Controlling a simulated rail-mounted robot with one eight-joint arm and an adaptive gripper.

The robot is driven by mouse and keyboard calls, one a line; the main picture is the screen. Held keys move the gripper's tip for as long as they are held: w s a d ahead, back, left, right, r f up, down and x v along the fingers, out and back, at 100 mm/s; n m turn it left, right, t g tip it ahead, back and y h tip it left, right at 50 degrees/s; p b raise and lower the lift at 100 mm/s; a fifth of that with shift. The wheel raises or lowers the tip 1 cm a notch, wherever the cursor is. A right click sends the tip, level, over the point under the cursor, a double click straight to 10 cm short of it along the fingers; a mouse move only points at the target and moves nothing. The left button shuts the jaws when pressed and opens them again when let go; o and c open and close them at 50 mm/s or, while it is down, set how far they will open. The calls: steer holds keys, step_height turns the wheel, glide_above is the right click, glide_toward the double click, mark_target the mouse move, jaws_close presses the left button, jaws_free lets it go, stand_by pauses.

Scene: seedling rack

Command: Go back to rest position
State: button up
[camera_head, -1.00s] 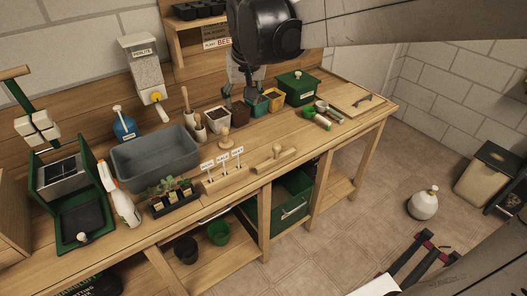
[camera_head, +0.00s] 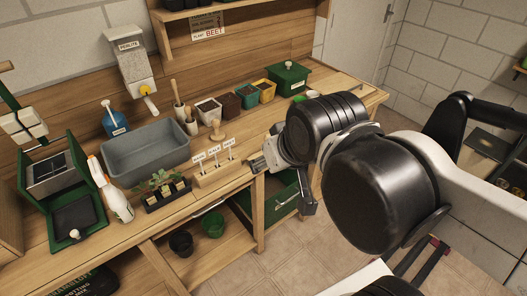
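My gripper (camera_head: 283,188) is in front of the bench, right of the label block, with my arm reaching in from the right side of the picture. Its two fingers are spread apart, one toward the label block and one pointing down in front of the green drawer. I see nothing between them. The gripper looks open and empty. My arm hides the right part of the bench top and some of the tools there.
The wooden bench (camera_head: 150,232) holds a grey tub (camera_head: 150,163), a seedling tray (camera_head: 168,200), a label block (camera_head: 218,177), a row of small pots (camera_head: 230,103) and a green box (camera_head: 288,76). A green drawer (camera_head: 283,205) sits below. The floor (camera_head: 262,272) in front is clear.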

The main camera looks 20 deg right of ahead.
step_height(320, 180, down, 5)
steer(key=b, duration=0.5)
steer(key=shift+f, duration=0.1)
stand_by(0.9)
